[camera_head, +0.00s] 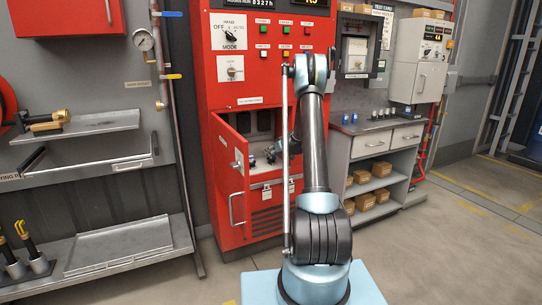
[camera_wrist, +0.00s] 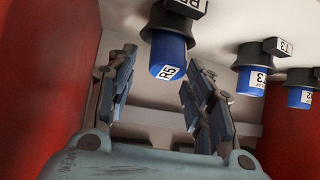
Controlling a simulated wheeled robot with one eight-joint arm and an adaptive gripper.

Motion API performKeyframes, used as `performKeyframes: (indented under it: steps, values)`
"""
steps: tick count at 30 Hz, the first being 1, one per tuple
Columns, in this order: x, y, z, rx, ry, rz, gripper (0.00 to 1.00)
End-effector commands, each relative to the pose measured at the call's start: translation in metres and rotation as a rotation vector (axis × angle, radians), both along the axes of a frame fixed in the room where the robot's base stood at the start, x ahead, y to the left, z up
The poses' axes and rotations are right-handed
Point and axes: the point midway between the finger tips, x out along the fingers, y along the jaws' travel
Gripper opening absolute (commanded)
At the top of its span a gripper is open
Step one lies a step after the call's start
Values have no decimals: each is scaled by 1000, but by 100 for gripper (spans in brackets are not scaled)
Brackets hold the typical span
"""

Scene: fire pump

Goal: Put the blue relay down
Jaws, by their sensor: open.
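In the wrist view a blue relay (camera_wrist: 168,56) labelled R5 sits in a dark socket (camera_wrist: 175,18) at the top middle, its blue end angled toward the camera. My gripper (camera_wrist: 160,64) is open, one finger on each side of the picture's middle. The relay shows between the fingertips, closer to the right one. I cannot tell whether it touches that finger. In the head view my arm reaches to the open compartment of the red cabinet (camera_head: 240,75), where the gripper is small and partly hidden.
Two more blue relays, T3 (camera_wrist: 252,80) and another (camera_wrist: 299,97), sit in sockets to the right. Red walls (camera_wrist: 62,55) flank the gripper. The cabinet's open door (camera_head: 233,185) stands left of my arm. Several small blue pieces (camera_head: 373,116) stand on the grey workbench (camera_head: 372,123).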

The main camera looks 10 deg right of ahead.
Motion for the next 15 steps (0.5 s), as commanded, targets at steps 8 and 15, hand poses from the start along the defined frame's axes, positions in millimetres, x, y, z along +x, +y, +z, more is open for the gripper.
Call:
performKeyframes:
  steps: [8, 15]
  values:
    - [-33, -19, 26, -1, 1, -2, 47]
    - [-60, -34, 47, 1, 1, -2, 47]
